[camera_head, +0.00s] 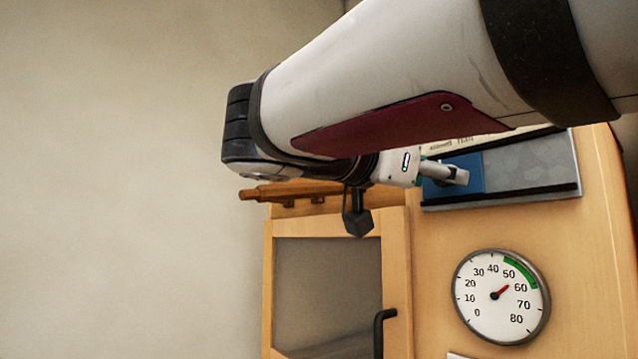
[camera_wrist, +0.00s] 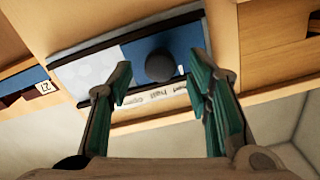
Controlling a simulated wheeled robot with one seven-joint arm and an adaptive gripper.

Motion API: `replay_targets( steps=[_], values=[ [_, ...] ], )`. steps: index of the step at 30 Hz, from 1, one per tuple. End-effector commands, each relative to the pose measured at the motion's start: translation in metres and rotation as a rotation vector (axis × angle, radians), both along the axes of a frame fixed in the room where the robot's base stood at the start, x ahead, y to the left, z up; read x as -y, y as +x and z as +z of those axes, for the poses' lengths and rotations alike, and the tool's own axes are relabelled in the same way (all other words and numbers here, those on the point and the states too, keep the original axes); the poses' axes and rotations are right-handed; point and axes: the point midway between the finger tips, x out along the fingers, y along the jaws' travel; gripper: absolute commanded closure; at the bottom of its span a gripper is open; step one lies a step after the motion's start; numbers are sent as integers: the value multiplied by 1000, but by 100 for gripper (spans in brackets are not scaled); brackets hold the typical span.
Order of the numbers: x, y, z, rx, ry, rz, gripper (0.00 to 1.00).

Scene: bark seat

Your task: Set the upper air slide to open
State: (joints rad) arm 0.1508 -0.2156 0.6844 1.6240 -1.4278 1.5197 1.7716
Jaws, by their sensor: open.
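The upper air slide is a blue plate (camera_head: 480,172) in a dark-railed frame beside a pale grey panel. In the wrist view the blue plate (camera_wrist: 187,42) sits at the right of the frame, the pale panel at the left. A round dark knob (camera_wrist: 160,66) stands on the blue plate. Printed words run along the frame's lower edge there, upside down and blurred. My gripper (camera_wrist: 158,76) is open, with one green-padded finger on each side of the knob and gaps beside it. In the head view my gripper (camera_head: 446,172) is partly hidden by my arm.
A round dial gauge (camera_head: 500,296) with a red needle near 55 is on the wooden front below. A glazed door (camera_head: 328,288) with a black handle (camera_head: 384,332) and a wooden rail (camera_head: 300,192) lie to the left. A numbered blue panel (camera_wrist: 25,82) shows in the wrist view.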

Motion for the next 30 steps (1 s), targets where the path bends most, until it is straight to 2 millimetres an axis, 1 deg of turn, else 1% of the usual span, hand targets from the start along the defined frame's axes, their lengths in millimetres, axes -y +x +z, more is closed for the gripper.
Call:
replay_targets(
  steps=[1, 3, 6, 9, 17, 20, 21, 23, 24, 30],
  values=[
    [6, 3, 1, -1, 0, -3, 55],
    [13, 7, 1, -1, -1, -3, 55],
    [19, 12, 1, 0, -1, -1, 55],
    [23, 15, 1, 0, -1, -1, 55],
    [23, 16, 0, 0, 0, 0, 55],
    [23, 16, 0, 0, 0, 0, 75],
    [23, 16, 0, 0, 0, 0, 84],
    [23, 16, 0, 0, 0, 0, 98],
    [23, 16, 0, 0, 0, 0, 100],
    [24, 15, 0, 1, 0, 0, 100]
  ],
)
